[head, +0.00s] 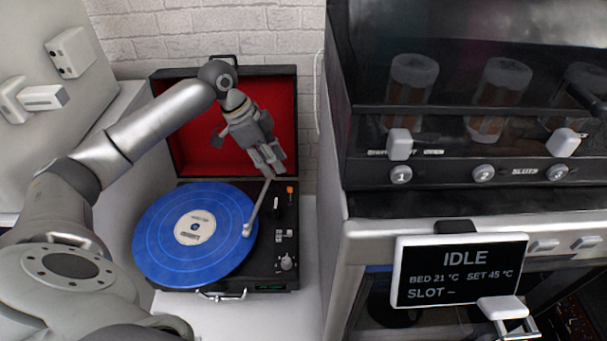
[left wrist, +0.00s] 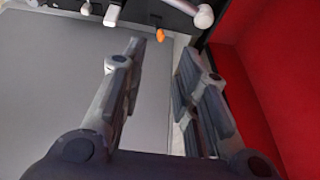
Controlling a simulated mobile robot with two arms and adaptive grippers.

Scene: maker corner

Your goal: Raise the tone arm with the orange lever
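The record player (head: 268,262) stands with its lid up on the left, a blue record (head: 165,240) on it. The pale tone arm (head: 258,205) runs forward from beneath my left gripper, its head at the record's right edge. I cannot tell whether it touches the record. The small orange lever (head: 290,189) stands right of the tone arm; it also shows in the left wrist view (left wrist: 160,35). My left gripper (head: 274,170) hangs over the back of the deck, close to the lever. In the left wrist view its fingers (left wrist: 162,58) are apart with nothing between them. My right gripper is out of view.
The red-lined lid (head: 190,135) stands upright behind my left gripper; its red lining is close on the right in the left wrist view (left wrist: 285,70). A machine with an IDLE display (head: 461,270) and numbered slots fills the right side. Deck knobs (head: 287,263) sit in front.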

